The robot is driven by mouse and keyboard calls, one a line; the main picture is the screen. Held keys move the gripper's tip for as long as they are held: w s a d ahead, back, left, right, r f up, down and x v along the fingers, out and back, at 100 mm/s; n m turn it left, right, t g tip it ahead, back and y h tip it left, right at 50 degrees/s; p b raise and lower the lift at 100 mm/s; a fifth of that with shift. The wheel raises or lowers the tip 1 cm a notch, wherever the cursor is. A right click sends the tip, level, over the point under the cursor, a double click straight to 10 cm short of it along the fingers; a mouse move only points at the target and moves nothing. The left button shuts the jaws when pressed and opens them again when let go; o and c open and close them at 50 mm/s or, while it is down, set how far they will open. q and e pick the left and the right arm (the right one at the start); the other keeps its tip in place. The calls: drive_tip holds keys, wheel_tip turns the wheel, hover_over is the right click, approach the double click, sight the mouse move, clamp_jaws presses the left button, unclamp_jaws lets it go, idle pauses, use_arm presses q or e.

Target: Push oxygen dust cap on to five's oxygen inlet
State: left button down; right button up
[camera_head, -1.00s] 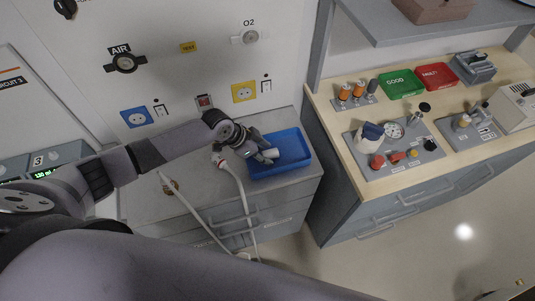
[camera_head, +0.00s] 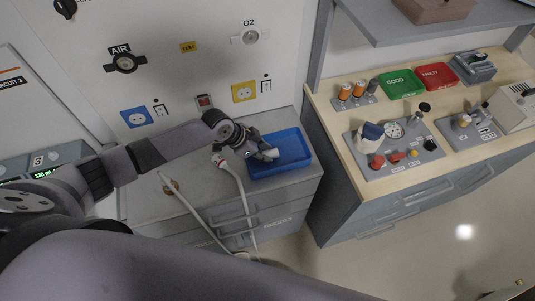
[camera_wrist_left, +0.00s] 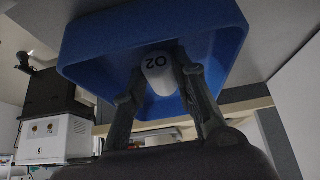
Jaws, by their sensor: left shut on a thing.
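My left gripper (camera_head: 266,153) is over the left part of the blue tray (camera_head: 291,148) on the grey cabinet. In the left wrist view my left gripper (camera_wrist_left: 160,85) is shut on a white rounded cap (camera_wrist_left: 158,72) marked O2, with one finger on each side. The blue tray (camera_wrist_left: 90,48) is close behind the cap in that view; I cannot tell whether the cap touches it. Unit five's oxygen inlet cannot be made out in either view. My right gripper is not in view.
A white hose (camera_head: 238,185) hangs over the cabinet front beside the tray. The wall behind has an O2 outlet (camera_head: 250,37) and an AIR outlet (camera_head: 124,62). A wooden-topped bench (camera_head: 340,137) with tools and bins stands at right.

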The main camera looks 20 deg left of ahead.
use_arm(q)
drive_tip(key=shift+r, duration=0.1)
drive_tip(key=shift+r+p, duration=1.3)
drive_tip(key=shift+r, duration=0.1)
